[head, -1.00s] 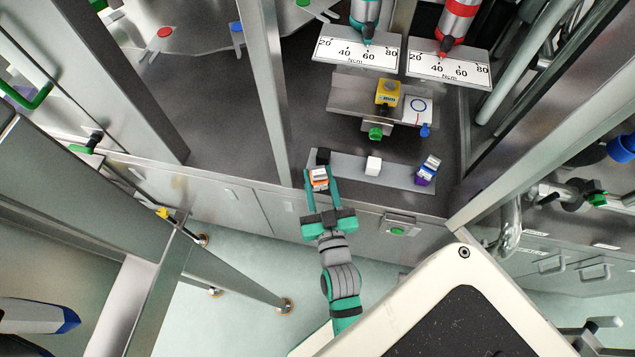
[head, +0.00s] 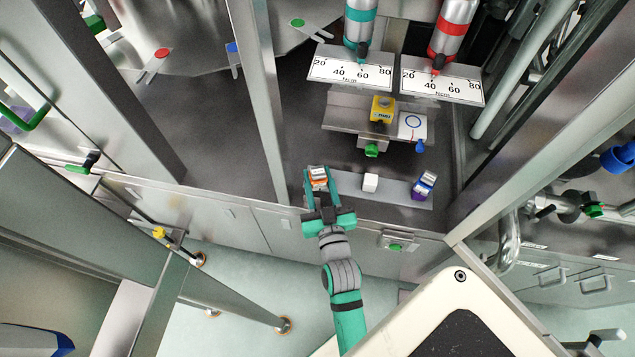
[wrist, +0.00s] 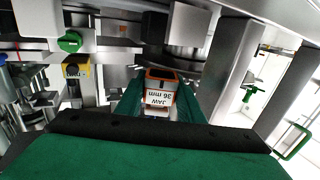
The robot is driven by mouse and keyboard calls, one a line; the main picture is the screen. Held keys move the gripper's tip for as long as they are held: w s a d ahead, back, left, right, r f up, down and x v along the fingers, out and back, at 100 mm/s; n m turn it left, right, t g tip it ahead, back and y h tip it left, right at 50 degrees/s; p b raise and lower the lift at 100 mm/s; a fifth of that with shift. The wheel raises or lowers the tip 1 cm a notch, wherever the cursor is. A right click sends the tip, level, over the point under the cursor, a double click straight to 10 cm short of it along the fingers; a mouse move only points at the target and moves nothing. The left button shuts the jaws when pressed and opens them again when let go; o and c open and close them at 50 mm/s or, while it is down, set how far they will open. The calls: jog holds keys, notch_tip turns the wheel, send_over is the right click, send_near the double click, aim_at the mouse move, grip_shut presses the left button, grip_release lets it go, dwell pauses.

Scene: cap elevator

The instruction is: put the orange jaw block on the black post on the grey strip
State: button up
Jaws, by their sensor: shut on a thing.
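The orange jaw block (head: 318,180), with a white labelled face, is held between my gripper's teal fingers (head: 319,184) at the left end of the grey strip (head: 396,190). In the wrist view the block (wrist: 160,76) sits between the fingertips, its label reading "JAW 36 mm". My gripper is shut on it. The black post is hidden in both views, at the strip's left end behind the block and fingers. I cannot tell whether the block touches the post.
A white post (head: 370,183) stands mid-strip, close to my right finger. A purple jaw block (head: 422,187) is at the strip's right end. Behind is a metal shelf (head: 346,119) with a yellow box (head: 381,109) and green knob (head: 371,150). A metal upright (head: 258,100) stands left.

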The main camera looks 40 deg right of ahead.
jog(key=shift+w+d, duration=2)
jog(key=shift+w, duration=0.05)
jog(key=shift+f, duration=1.5)
jog(key=o, duration=1.3)
jog(key=v, duration=1)
jog(key=shift+s+a, duration=0.25)
jog(key=shift+s, duration=0.1)
